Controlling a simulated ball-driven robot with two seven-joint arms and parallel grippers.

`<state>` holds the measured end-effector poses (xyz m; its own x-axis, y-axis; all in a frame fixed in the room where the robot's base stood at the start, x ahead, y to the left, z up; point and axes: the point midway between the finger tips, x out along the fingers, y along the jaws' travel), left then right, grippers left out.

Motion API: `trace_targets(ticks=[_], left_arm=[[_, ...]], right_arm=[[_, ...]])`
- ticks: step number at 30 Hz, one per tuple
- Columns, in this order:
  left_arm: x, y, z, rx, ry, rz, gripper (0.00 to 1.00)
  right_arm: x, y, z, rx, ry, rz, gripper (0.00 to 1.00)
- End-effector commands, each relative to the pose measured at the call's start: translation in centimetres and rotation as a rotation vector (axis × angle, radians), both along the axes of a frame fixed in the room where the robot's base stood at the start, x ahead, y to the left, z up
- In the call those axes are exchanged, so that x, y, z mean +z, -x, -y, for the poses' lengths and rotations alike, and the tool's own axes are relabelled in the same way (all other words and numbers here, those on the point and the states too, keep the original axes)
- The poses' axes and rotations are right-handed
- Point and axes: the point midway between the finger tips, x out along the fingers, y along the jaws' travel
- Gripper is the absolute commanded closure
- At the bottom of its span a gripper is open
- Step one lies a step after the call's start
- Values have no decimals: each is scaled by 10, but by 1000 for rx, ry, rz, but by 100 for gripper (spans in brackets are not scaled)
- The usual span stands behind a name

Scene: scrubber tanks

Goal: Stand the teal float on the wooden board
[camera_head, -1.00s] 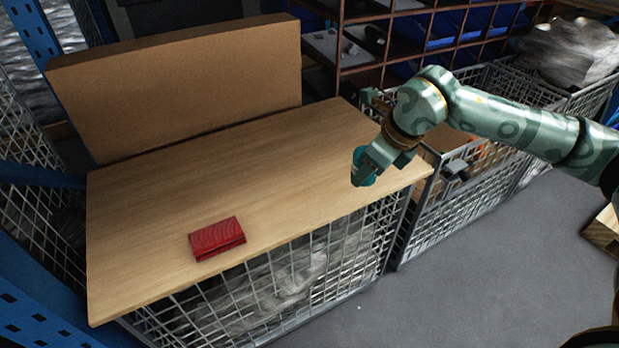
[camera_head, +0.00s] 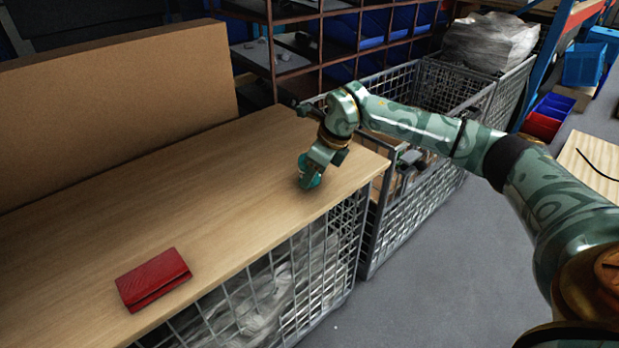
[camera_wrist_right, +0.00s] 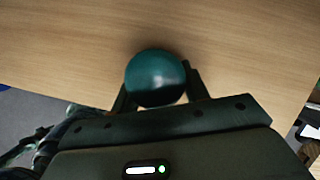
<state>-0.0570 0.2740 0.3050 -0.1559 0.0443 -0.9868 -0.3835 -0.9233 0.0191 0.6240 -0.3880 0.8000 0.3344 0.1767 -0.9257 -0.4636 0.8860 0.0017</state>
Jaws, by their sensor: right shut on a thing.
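The teal float (camera_head: 316,178) is a round ball between the fingers of my right gripper (camera_head: 309,173), near the right end of a wooden worktop (camera_head: 225,185). In the right wrist view the float (camera_wrist_right: 155,74) sits between the two dark fingers (camera_wrist_right: 160,92), with the worktop behind it. I cannot tell whether the float touches the worktop. A pale wooden board (camera_head: 592,162) with a dark line across it shows at the right edge of the head view. My left gripper is not in view.
A red wallet-like object (camera_head: 153,280) lies on the worktop. A brown upright panel (camera_head: 110,105) stands at the back. Wire cages (camera_head: 425,205) stand below and beside the worktop. Red and blue bins (camera_head: 545,120) stand at the far right. Grey floor (camera_head: 430,270) is clear in front.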

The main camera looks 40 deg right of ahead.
Motion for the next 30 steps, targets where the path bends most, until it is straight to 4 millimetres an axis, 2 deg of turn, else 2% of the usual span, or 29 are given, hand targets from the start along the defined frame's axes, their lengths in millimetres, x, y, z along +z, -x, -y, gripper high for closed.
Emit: trace_targets(ticks=[1,10,11,13,23,26,30], left_arm=[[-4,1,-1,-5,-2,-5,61],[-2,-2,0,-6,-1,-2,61],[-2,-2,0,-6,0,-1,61],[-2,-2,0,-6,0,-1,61],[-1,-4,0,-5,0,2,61],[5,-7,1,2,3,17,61],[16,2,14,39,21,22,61]], right_arm=[[-8,-1,0,-1,0,-1,77],[-5,0,0,-1,0,1,77],[-5,0,0,-2,0,1,52],[-5,0,0,-1,0,1,33],[-1,1,0,-2,0,3,33],[14,5,3,-2,1,6,33],[47,16,8,-2,1,11,33]])
